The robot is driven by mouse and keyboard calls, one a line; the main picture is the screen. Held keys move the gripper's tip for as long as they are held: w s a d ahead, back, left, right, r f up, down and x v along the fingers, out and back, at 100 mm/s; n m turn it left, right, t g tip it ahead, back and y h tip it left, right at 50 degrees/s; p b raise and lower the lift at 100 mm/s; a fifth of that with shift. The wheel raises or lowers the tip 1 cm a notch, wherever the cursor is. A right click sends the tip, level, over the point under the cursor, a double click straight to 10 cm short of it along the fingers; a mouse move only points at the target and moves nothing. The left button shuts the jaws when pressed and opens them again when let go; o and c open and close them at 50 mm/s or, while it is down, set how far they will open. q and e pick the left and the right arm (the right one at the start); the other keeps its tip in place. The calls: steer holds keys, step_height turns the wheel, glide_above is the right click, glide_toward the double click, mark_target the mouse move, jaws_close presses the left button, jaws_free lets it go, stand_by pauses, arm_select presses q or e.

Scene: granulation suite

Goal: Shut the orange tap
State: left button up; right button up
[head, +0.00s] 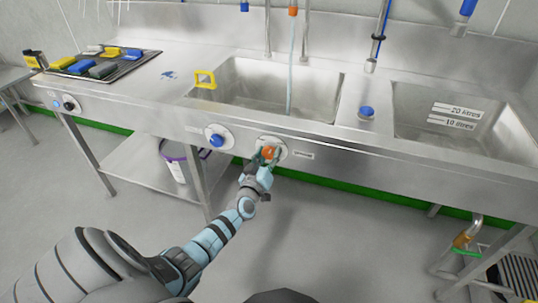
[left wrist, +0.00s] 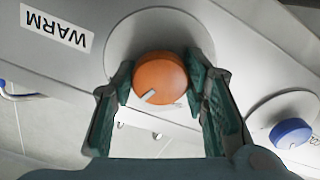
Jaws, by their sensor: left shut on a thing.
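The orange tap (head: 268,153) is a round knob on a pale disc on the sink's front panel. In the left wrist view the orange tap (left wrist: 160,76) shows a white pointer mark at its lower left. My left gripper (head: 264,157) reaches it from the front, and its fingers (left wrist: 160,88) are shut on the knob, one on each side. A thin stream of water (head: 290,75) runs from the orange-tipped spout (head: 292,11) into the middle basin (head: 265,92). My right gripper is not in view.
A WARM label (left wrist: 55,27) is beside the orange one. A purple-rimmed bucket (head: 178,160) is underneath.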

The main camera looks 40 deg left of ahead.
arm_select(q)
steer(key=n, duration=0.6)
steer(key=shift+f, duration=0.1)
steer(key=n, duration=0.6)
steer(key=shift+n, duration=0.4)
steer(key=o, duration=1.1)
steer(key=shift+o, duration=0.2)
steer(key=v, duration=1.2)
